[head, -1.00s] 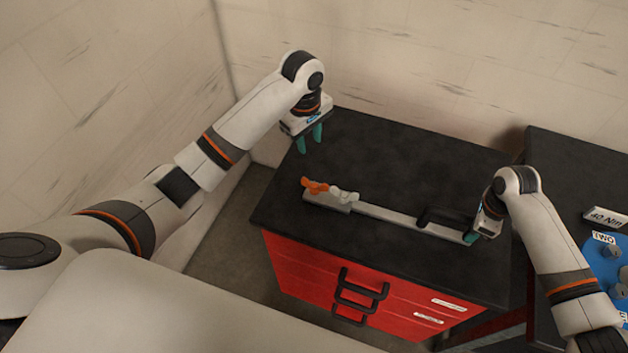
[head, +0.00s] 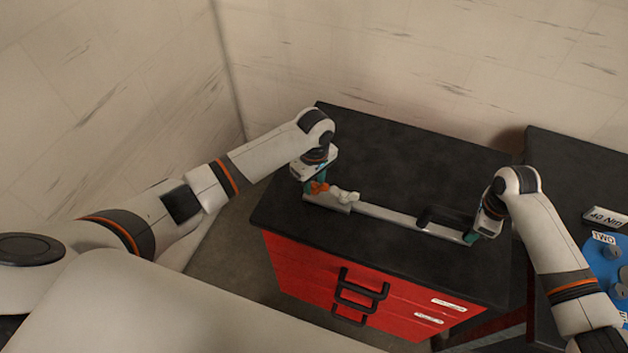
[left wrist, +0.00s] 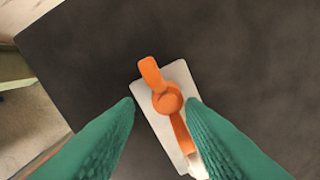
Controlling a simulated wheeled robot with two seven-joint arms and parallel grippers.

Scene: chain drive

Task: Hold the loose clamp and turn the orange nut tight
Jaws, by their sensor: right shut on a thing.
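The orange nut (head: 319,187) is winged and sits on the pale left end of the clamp (head: 385,213), a long grey bar on the black bench top. In the left wrist view the nut (left wrist: 166,99) shows two wings and a round hub on a white plate (left wrist: 158,124). My left gripper (head: 314,185) is low over the nut. Its green fingers (left wrist: 160,105) are open, one on each side of the nut, with gaps. My right gripper (head: 471,237) is shut on the right end of the clamp; its fingertips are partly hidden by the wrist.
A black handle (head: 445,216) stands at the bar's right part. The bench (head: 400,165) is clear behind the bar. A second dark table at right holds a 40 Nm sign (head: 606,217) and a blue item (head: 608,262).

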